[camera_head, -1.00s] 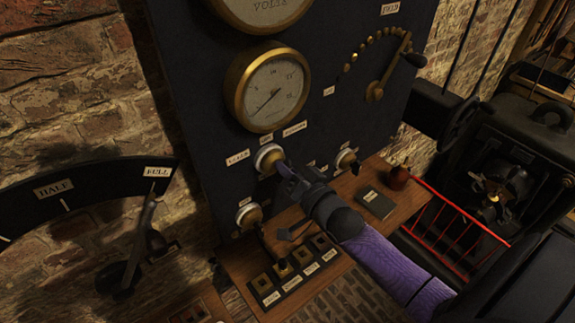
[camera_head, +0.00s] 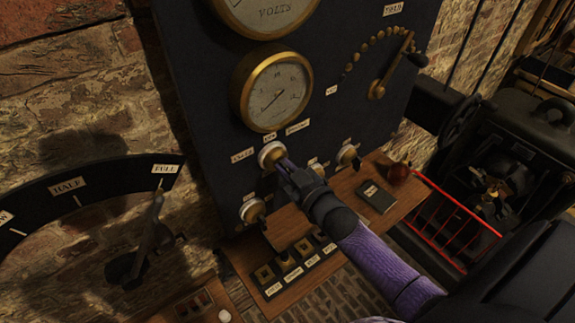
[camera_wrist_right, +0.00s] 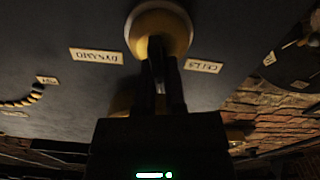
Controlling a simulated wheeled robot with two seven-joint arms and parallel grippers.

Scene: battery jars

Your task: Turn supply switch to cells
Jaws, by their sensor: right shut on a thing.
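The supply switch (camera_head: 269,152) is a round pale and brass knob on the dark panel, under the lower gauge. Its labels read CELLS (camera_head: 242,155) on the left, OFF (camera_head: 270,137) above and DYNAMO (camera_head: 297,128) on the right. My right gripper (camera_head: 282,164) is at the knob, shut on its handle. The wrist view is upside down: the knob (camera_wrist_right: 158,14) shows at the top between DYNAMO (camera_wrist_right: 96,56) and CELLS (camera_wrist_right: 203,66), with the fingers (camera_wrist_right: 157,52) on its middle. The fingers hide the handle, so I cannot tell which label it points to. My left gripper is not in view.
Two similar knobs (camera_head: 251,211) (camera_head: 347,154) sit lower left and right. A brass-rimmed gauge (camera_head: 270,91) is above. A wooden shelf (camera_head: 346,184) below holds a dark book (camera_head: 376,196) and a red-brown pot (camera_head: 397,172). A red railing (camera_head: 455,215) stands at right.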

